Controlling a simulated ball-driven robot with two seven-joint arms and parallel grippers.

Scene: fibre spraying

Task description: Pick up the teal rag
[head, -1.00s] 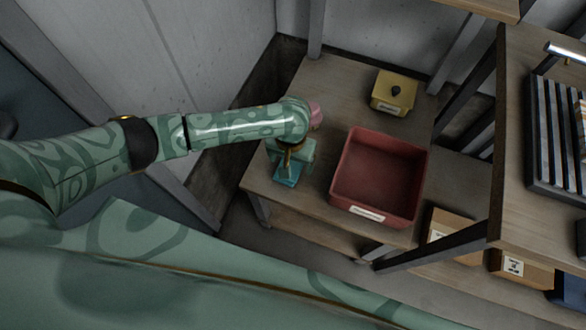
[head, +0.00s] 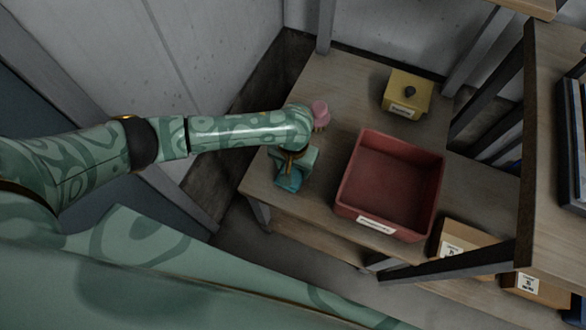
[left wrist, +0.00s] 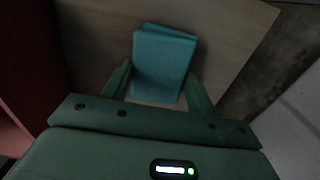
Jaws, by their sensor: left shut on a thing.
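The teal rag (left wrist: 163,65) is a folded cloth between the two fingers of my left gripper (left wrist: 160,88) in the left wrist view. In the head view the rag (head: 289,181) shows just below my left gripper (head: 290,172), near the front left edge of the wooden table (head: 268,197). The gripper is shut on the rag. My wrist hides part of the rag in the head view, and I cannot tell whether it still touches the table. My right gripper is in neither view.
A red bin (head: 391,184), empty, stands right of my left gripper. A pink object (head: 320,113) is just behind my wrist. A yellow box (head: 407,95) with a dark knob is at the back. Shelving with a dark post (head: 524,150) stands at the right.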

